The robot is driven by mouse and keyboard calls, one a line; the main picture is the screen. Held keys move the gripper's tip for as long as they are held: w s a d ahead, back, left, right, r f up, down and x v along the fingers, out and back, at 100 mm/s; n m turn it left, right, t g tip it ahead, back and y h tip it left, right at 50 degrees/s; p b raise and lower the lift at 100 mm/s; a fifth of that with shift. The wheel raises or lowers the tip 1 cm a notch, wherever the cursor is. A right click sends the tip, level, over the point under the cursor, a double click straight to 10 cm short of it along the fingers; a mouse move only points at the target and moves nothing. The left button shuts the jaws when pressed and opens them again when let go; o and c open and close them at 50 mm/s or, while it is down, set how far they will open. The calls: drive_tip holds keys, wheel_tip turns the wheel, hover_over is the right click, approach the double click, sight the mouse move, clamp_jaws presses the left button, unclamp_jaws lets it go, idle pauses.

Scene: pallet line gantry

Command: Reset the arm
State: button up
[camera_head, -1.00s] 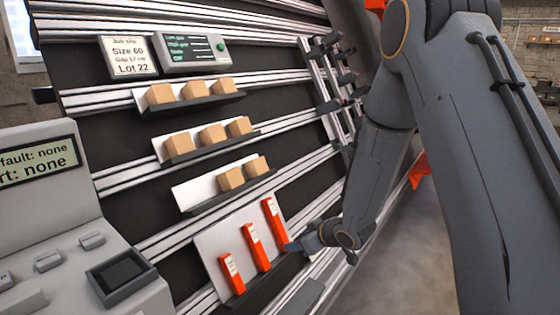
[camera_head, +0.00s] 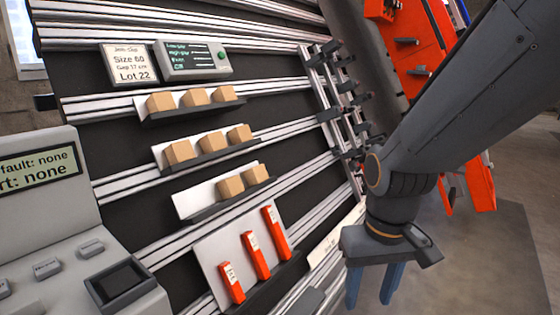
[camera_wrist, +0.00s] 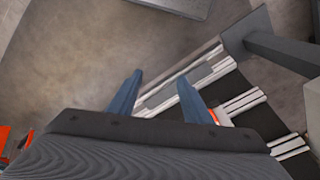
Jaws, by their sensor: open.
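My gripper (camera_head: 375,287) hangs at the lower right of the head view, fingers pointing down, to the right of the black rail panel. Its two blue fingers are apart with nothing between them. In the wrist view my gripper (camera_wrist: 160,92) also shows open and empty, with the floor and the panel's rails beyond the fingers. My arm comes in from the upper right of the head view and bends at a joint above the gripper.
The panel holds shelves of tan blocks (camera_head: 195,97), a rack with orange pieces (camera_head: 255,256), a job sign (camera_head: 130,65) and a small display (camera_head: 193,58). A grey console (camera_head: 40,225) stands at left. An orange frame (camera_head: 415,50) stands behind my arm. Floor (camera_head: 480,270) at lower right is clear.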

drive_tip(key=s+d+r+m+p, duration=0.1)
drive_tip(key=s+d+r+p, duration=0.2)
drive_tip(key=r+p, duration=0.4)
drive_tip(key=s+p, duration=0.1)
drive_tip(key=p, duration=0.4)
drive_tip(key=shift+s+g, duration=0.15)
drive_tip(key=shift+g, duration=0.25)
idle(0.9)
